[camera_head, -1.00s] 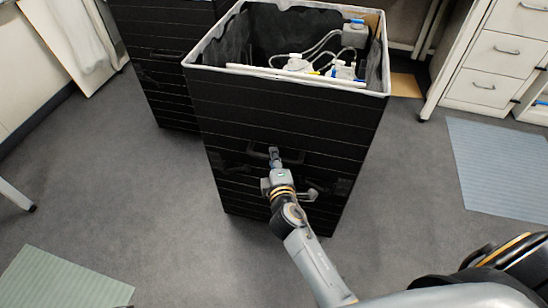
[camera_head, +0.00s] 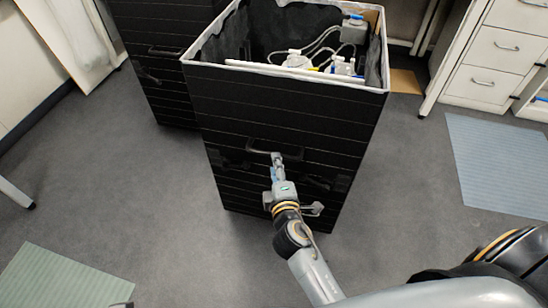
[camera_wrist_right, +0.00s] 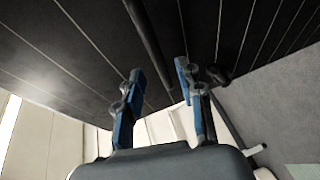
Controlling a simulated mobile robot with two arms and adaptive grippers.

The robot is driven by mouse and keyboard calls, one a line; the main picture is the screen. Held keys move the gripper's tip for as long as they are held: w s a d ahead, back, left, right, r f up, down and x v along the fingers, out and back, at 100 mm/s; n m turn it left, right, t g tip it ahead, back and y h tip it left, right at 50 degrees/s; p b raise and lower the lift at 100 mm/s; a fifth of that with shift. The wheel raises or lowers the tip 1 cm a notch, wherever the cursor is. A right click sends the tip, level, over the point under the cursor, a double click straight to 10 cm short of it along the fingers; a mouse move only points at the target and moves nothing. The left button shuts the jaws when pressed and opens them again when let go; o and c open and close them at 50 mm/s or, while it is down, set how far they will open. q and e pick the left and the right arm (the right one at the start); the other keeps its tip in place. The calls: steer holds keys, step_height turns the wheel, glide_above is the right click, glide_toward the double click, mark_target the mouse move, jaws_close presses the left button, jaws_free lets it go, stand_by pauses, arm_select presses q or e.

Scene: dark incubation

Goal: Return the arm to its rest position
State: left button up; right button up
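My right gripper (camera_head: 277,157) is in front of the black striped box (camera_head: 290,115), close to the dark handle (camera_head: 262,150) on its front face. In the right wrist view the two blue-grey fingers of this gripper (camera_wrist_right: 160,75) stand apart with nothing between them. The black box face (camera_wrist_right: 90,40) and the dark bar of the handle (camera_wrist_right: 148,45) lie beyond the fingertips. I cannot tell from the head view whether the fingertips touch the handle. My left gripper does not show in either view.
The box is open on top and holds white bottles (camera_head: 297,61) and tubes. Another black box (camera_head: 160,80) stands behind it at the left. White drawers (camera_head: 495,60) stand at the right. Grey floor (camera_head: 180,210) is clear, with flat mats (camera_head: 500,165) at the sides.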

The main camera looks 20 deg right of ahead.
steer(key=shift+v, duration=1.05)
steer(key=shift+d, duration=0.15)
